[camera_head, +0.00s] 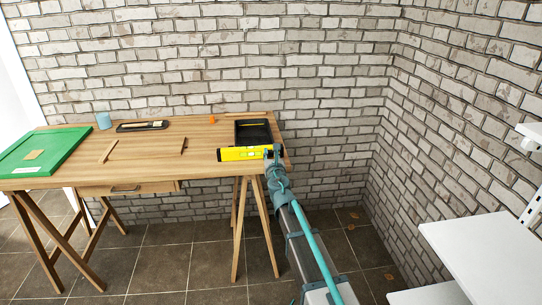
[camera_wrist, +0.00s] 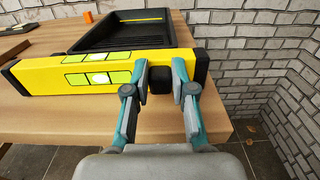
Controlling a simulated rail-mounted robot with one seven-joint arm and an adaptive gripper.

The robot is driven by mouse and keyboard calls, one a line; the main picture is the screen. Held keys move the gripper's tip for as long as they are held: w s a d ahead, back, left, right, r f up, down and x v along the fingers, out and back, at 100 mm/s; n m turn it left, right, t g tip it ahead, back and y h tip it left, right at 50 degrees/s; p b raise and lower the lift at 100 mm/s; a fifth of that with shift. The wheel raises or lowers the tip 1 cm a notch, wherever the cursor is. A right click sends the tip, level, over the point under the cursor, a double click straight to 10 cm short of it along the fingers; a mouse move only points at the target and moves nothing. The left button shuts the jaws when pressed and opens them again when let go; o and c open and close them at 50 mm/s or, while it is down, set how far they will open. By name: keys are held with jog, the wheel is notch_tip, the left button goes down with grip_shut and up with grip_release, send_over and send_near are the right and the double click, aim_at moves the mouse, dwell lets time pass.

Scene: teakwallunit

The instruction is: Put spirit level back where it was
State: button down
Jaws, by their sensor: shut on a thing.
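The yellow spirit level (camera_head: 240,154) with black ends is at the right front part of the wooden table, in front of a black tray (camera_head: 246,125). In the wrist view the spirit level (camera_wrist: 90,74) lies crosswise, its bubble windows showing, with the black tray (camera_wrist: 160,37) just behind it. My gripper (camera_wrist: 160,70) is shut on the level near its right end, with a finger on each side of a dark part. In the head view my gripper (camera_head: 274,152) is at the level's right end. I cannot tell whether the level touches the tabletop.
The wooden table (camera_head: 160,160) also bears a green board (camera_head: 60,150), a blue cup (camera_head: 104,120), a dark small tray (camera_head: 140,126), thin wooden pieces and an orange item (camera_head: 211,119). A brick wall stands behind and right. White shelves (camera_head: 490,250) are at the right.

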jog(key=shift+f, duration=0.15)
jog(key=c, duration=1)
grip_release()
jog(key=shift+o, duration=0.2)
jog(key=shift+r, duration=0.2)
